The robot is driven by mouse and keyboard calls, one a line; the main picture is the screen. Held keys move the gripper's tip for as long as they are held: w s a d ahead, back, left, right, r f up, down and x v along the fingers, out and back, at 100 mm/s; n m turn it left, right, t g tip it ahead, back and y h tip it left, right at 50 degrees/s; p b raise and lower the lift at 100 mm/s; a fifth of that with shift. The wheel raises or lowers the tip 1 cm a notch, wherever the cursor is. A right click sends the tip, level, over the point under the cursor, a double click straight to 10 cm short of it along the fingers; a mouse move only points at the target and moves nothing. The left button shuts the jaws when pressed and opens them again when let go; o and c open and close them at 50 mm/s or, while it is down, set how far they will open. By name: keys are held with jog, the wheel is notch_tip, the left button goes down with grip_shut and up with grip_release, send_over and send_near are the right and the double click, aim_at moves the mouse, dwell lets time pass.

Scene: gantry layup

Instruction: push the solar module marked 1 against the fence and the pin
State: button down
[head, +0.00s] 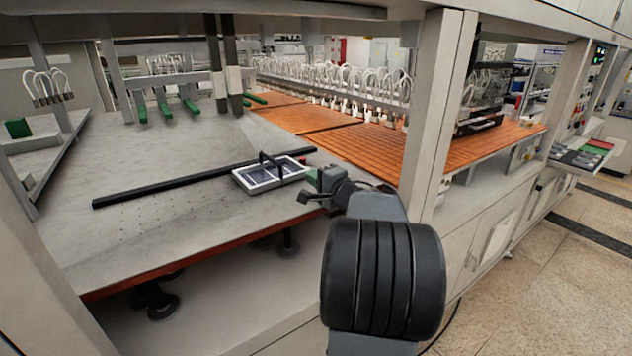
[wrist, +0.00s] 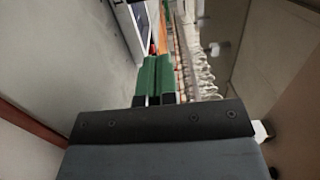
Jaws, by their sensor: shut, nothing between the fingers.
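The solar module (head: 256,177), a small white-framed panel with dark cells and a black handle over it, lies flat on the grey table in the head view. Its mark is not legible. The black fence (head: 165,185) runs along the module's far side; I cannot tell whether they touch. My gripper (head: 312,178) is shut and empty just right of the module's right end, low over the table. In the wrist view its green fingers (wrist: 155,78) are together, and part of the module (wrist: 136,25) shows beyond them. I cannot make out the pin.
The grey table (head: 150,235) is bare in front of the fence, with small holes at left. Orange slatted panels (head: 370,150) with a row of white looped cables lie at right. A grey post (head: 437,110) stands right of my arm.

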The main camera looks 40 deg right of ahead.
aim_at(304, 170)
jog(key=w, duration=0.5)
jog(key=shift+d, duration=0.15)
jog(key=shift+w+a, duration=1.25)
jog(key=shift+w, duration=0.1)
jog(key=shift+a, duration=0.1)
